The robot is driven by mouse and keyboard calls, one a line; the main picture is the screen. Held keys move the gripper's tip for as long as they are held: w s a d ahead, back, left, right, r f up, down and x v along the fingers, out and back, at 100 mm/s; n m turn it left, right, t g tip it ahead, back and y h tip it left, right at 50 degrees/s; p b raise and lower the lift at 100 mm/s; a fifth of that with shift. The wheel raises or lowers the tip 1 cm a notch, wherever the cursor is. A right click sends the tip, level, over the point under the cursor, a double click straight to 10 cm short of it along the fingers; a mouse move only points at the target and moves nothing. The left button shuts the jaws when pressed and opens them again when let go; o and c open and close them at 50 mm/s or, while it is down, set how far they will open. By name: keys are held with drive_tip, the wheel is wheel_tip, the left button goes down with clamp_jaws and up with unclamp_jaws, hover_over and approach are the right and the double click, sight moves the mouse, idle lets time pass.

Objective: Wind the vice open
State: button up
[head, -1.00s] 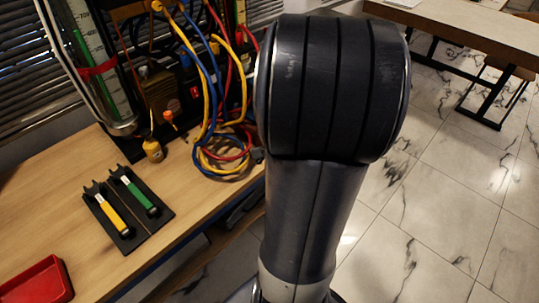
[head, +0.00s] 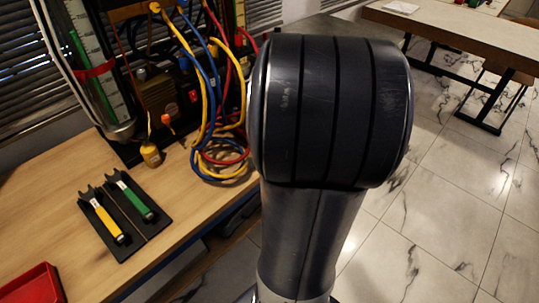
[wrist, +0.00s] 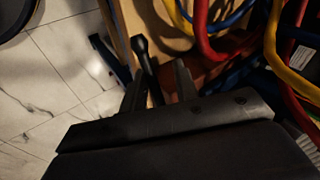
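In the wrist view, a dark bar with a rounded knob (wrist: 139,45) stands at the table edge and runs down between my fingers. It may be the vice's handle. A dark blue part (wrist: 111,60) beside it, left of the table edge, may belong to the vice; I cannot tell for certain. My gripper (wrist: 158,68) has its two fingers apart, one on each side of the bar, with no clear contact visible. In the head view my arm hides the gripper, and no vice can be made out.
Red, blue and yellow hoses (head: 218,160) hang close by the gripper. The wooden table (head: 60,215) holds a black tray with a yellow-handled tool (head: 105,222) and a green-handled tool (head: 135,199), plus a red tray (head: 35,287).

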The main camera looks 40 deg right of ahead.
drive_tip(key=shift+s, duration=0.1)
drive_tip(key=p+v, duration=0.2)
drive_tip(key=v, duration=0.8)
drive_tip(key=shift+s+r, duration=0.2)
drive_tip(key=shift+r, duration=0.15)
drive_tip(key=shift+c, duration=0.4)
